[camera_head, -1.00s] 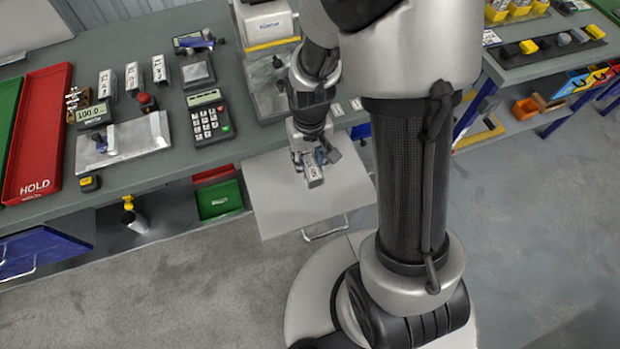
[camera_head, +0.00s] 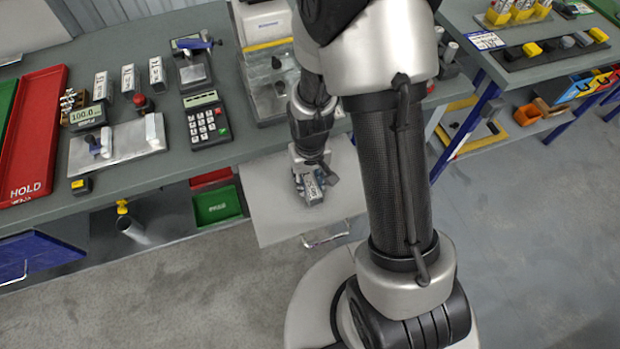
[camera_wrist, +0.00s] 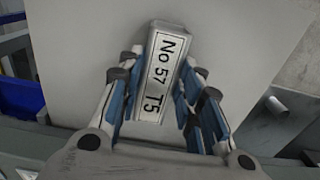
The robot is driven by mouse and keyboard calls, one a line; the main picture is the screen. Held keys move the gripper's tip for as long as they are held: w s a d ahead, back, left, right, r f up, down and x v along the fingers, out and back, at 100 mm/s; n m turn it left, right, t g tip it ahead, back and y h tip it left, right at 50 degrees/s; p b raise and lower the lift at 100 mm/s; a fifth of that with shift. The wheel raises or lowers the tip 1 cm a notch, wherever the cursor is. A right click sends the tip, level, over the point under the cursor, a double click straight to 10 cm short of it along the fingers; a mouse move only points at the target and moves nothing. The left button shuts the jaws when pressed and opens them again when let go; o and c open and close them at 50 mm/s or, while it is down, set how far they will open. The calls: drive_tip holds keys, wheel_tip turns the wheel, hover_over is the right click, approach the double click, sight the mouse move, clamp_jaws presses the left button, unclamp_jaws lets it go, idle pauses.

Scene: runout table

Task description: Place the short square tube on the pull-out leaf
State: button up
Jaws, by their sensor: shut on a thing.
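My gripper (camera_head: 311,182) is shut on a short square tube (camera_head: 313,192), a grey metal piece with a white label. In the wrist view the tube (camera_wrist: 160,72) sits between the blue-padded fingers of my gripper (camera_wrist: 158,100), and its label reads "No 57 T5". The pull-out leaf (camera_head: 270,205) is a pale grey panel extended from the bench front, with a bar handle at its front edge. The tube is over the leaf, tilted a little in the wrist view. Whether its underside touches the leaf (camera_wrist: 85,50) I cannot tell.
The bench top (camera_head: 150,185) behind holds several other labelled tubes, a calculator-like keypad (camera_head: 206,122), a scale (camera_head: 88,117) and a red HOLD tray (camera_head: 38,130). A green bin (camera_head: 217,205) is left of the leaf. The leaf's left part is clear.

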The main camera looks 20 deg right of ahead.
drive_tip(key=o, duration=1.1)
drive_tip(key=shift+f, duration=0.1)
drive_tip(key=shift+o, duration=0.2)
wheel_tip(320, 180, up, 12)
drive_tip(key=p, duration=0.5)
wheel_tip(320, 180, up, 13)
drive_tip(key=t, duration=0.2)
hover_over(310, 183)
drive_tip(key=s, duration=0.3)
drive_tip(key=s+r+t, duration=0.2)
drive_tip(key=s+r, duration=0.7)
drive_tip(key=s, duration=0.2)
drive_tip(key=shift+t, duration=0.3)
drive_tip(key=shift+w+r, duration=0.1)
